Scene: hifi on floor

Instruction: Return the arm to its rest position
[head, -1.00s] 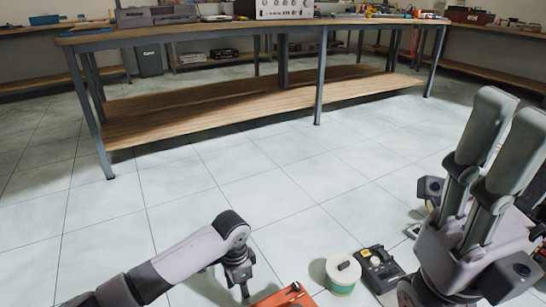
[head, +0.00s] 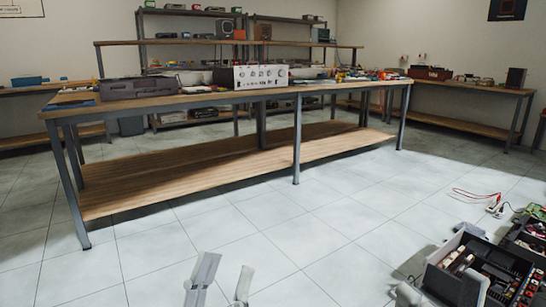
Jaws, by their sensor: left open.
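At the bottom edge, left of centre, two pale grey parts rise into view, cut off by the frame. They look like the fingers of my left gripper (head: 227,266), spread apart with nothing visible between them. The rest of that arm is out of frame. A small grey piece (head: 409,294) at the bottom right looks like part of my body.
A long workbench (head: 230,97) with a lower shelf crosses ahead, bearing a silver amplifier (head: 247,76). An open grey box of parts (head: 440,277) and red and black leads (head: 475,195) lie on the floor at right. The middle floor is clear.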

